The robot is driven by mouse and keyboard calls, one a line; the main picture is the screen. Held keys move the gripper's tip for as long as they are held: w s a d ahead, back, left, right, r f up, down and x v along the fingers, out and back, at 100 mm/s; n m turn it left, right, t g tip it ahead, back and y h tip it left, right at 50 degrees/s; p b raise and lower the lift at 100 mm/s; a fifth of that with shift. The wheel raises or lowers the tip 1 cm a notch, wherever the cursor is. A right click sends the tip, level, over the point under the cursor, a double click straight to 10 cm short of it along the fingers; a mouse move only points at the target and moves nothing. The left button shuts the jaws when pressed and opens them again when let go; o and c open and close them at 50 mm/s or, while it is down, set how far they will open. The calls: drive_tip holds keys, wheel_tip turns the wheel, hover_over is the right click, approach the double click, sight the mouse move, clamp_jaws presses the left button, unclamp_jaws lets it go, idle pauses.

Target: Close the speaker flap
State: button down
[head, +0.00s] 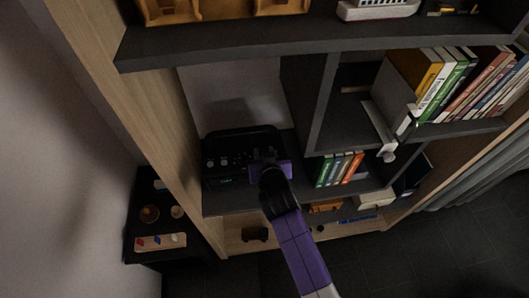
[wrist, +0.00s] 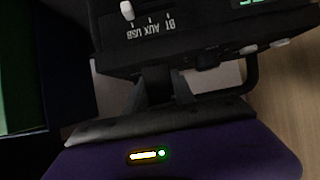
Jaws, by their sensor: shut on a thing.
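The black speaker (head: 226,150) sits on a dark shelf in the left bay of the shelving unit. In the wrist view, the speaker (wrist: 200,38) fills the top, with BT, AUX and USB labels, a white slider knob and green display digits. My purple gripper (head: 266,165) is at the speaker's lower right front in the head view. In the wrist view, my gripper's dark fingers (wrist: 166,82) are close together and shut on a dark part at the speaker's edge. I cannot make out the flap's outline or how far it is open.
Upright books (head: 338,169) stand right of the speaker, with more books (head: 470,85) higher up. The wooden side panel (head: 185,165) is close on the left. A small black table (head: 148,248) with items stands beyond it. A shelf (head: 230,47) runs above.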

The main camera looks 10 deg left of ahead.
drive_tip(key=c, duration=1.2)
unclamp_jaws()
drive_tip(key=shift+c, duration=0.2)
drive_tip(key=v, duration=0.7)
drive_tip(key=shift+s+r, duration=0.2)
drive_tip(key=shift+s, duration=0.15)
